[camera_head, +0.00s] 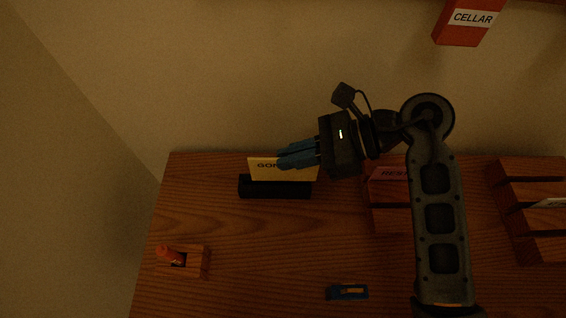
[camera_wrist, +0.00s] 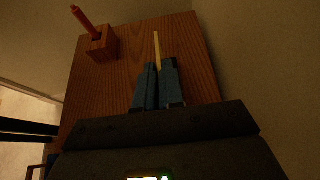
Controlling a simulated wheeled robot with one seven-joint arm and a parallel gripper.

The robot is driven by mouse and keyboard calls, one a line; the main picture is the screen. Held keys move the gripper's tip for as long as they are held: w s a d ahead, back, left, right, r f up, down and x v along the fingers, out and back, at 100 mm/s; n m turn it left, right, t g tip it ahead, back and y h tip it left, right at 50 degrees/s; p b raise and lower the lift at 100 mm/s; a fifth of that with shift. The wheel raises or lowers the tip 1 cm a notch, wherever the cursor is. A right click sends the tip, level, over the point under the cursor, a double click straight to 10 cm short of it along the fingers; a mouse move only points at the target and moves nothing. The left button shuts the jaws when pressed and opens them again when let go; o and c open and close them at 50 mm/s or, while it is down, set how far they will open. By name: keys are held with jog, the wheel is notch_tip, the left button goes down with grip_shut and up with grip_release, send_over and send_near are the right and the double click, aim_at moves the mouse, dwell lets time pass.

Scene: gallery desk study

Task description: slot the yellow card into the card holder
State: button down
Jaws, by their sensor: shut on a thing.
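The yellow card (camera_head: 262,174) with dark lettering, partly hidden by my fingers, is in the head view at the desk's back left. My gripper (camera_head: 281,160) has its blue fingers shut on it from the right. A long black card holder (camera_head: 274,191) lies directly below the card in the picture. The card's lower edge overlaps the holder's top, and I cannot tell whether it is in the slot or above it. In the wrist view the card (camera_wrist: 156,47) shows edge-on between the fingertips (camera_wrist: 160,68); the holder is not discernible there.
A wooden block (camera_head: 194,262) with an orange stick (camera_head: 168,255) stands front left on the desk (camera_head: 240,285). A blue item (camera_head: 346,292) lies at the front. Wooden racks (camera_head: 390,220) (camera_head: 530,190) with cards stand right. A red CELLAR box (camera_head: 462,30) is above.

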jog(key=shift+w+a+f+p, duration=0.15)
jog(key=shift+a+f, duration=0.15)
jog(key=shift+f, duration=0.55)
jog(key=shift+w+a+f+p, duration=0.1)
jog(key=shift+a+f, duration=0.25)
jog(key=shift+f, duration=0.55)
jog(key=shift+w+a+f+p, duration=0.15)
jog(key=shift+a+f, duration=0.15)
jog(key=shift+f, duration=0.55)
jog(key=shift+s, duration=0.1)
jog(key=shift+f, duration=0.15)
jog(key=c, duration=1.3)
grip_release()
jog(key=shift+o, duration=0.2)
